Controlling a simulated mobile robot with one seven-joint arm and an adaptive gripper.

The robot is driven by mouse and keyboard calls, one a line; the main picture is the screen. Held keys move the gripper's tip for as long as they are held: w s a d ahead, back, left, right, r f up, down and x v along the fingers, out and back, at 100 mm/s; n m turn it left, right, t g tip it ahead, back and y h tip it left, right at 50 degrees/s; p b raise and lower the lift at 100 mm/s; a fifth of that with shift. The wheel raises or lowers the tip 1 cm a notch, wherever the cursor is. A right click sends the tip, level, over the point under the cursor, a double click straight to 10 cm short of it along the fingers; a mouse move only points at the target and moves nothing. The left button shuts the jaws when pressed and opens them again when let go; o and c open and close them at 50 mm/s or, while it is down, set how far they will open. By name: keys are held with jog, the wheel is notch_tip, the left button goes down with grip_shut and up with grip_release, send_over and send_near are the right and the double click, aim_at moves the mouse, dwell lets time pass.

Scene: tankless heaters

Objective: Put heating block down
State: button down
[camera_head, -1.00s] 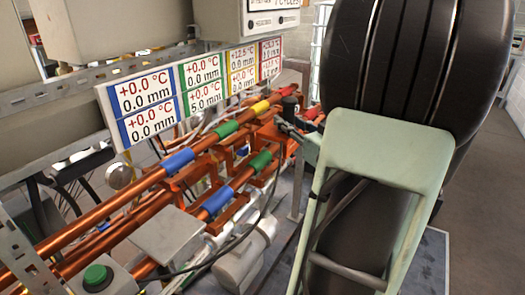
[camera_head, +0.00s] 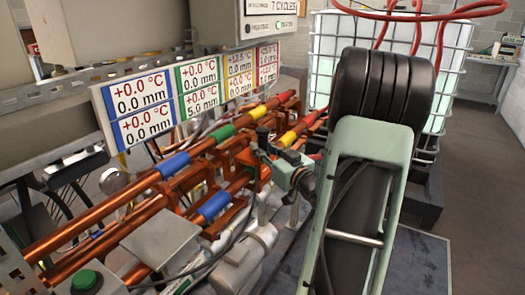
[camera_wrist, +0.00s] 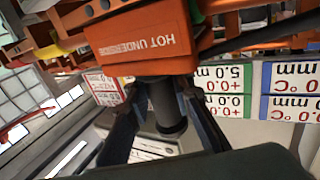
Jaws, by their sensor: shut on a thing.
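My gripper (camera_head: 266,152) is shut on the dark upright handle of the orange heating block (camera_head: 253,172). The block is in front of the copper pipes in the head view, by the front pipe between its blue band (camera_head: 213,207) and yellow band (camera_head: 288,138). In the wrist view the block (camera_wrist: 140,38) shows "HOT UNDERSIDE" on its face, and my gripper's fingers (camera_wrist: 162,105) close around the dark handle (camera_wrist: 166,108). Whether the block touches the pipe is not clear. The front pipe's green band is not visible.
Colour-framed readout panels (camera_head: 190,88) stand just behind the pipes. Other orange brackets (camera_head: 200,178) hold the pipes. A grey box with a green button (camera_head: 86,280) is at bottom left. A white caged tank (camera_head: 325,50) stands behind, with red hoses above.

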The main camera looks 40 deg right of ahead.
jog(key=shift+r, duration=0.1)
jog(key=c, duration=1.7)
grip_release()
jog(key=shift+f, duration=0.2)
jog(key=shift+r, duration=0.15)
jog(key=s, duration=0.8)
jog(key=s+a, duration=0.1)
jog(key=s, duration=0.3)
